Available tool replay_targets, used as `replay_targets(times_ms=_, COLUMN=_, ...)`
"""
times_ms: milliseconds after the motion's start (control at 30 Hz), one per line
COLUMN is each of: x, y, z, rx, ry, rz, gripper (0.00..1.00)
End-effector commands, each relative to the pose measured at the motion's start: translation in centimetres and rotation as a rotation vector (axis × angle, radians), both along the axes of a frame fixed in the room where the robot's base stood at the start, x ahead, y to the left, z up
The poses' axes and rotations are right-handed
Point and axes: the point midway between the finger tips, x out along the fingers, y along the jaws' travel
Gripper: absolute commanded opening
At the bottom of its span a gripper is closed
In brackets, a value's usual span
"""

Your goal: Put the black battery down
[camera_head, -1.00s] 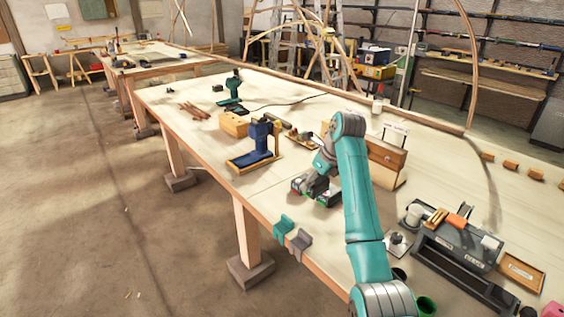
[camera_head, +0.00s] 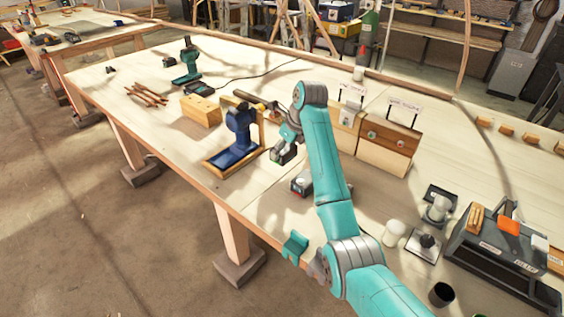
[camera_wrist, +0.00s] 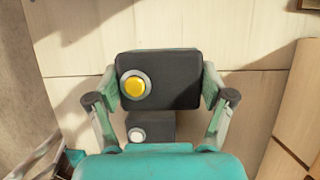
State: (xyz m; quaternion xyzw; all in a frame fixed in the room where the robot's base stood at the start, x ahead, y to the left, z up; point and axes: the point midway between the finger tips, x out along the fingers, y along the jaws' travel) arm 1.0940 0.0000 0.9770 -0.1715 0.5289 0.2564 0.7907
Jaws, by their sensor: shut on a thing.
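In the wrist view a black battery (camera_wrist: 178,78) with a round yellow mark sits between the fingers of my gripper (camera_wrist: 160,82), which is shut on its two sides. In the head view my gripper (camera_head: 287,140) holds this battery (camera_head: 283,154) above the table, right of the blue stand. A second dark block (camera_head: 302,184) lies on the table below and nearer. It also shows in the wrist view (camera_wrist: 151,127), with a round white mark, partly hidden behind the held battery and my wrist.
A blue stand (camera_head: 238,138) on a wooden base is close left of my gripper. Wooden boxes (camera_head: 388,147) with small signs stand to the right. A teal bracket (camera_head: 294,246) is at the table's front edge. Bare table (camera_head: 259,203) lies in front of the stand.

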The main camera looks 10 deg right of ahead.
Motion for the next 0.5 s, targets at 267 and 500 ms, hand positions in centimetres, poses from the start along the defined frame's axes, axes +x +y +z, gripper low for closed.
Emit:
replay_targets(times_ms=267, x=0.0, y=0.0, z=-2.8, rx=0.0, ry=0.0, rz=0.001, gripper=0.22)
replay_targets(times_ms=500, x=0.0, y=0.0, z=-5.5, rx=0.0, ry=-0.002, rz=0.001, gripper=0.22)
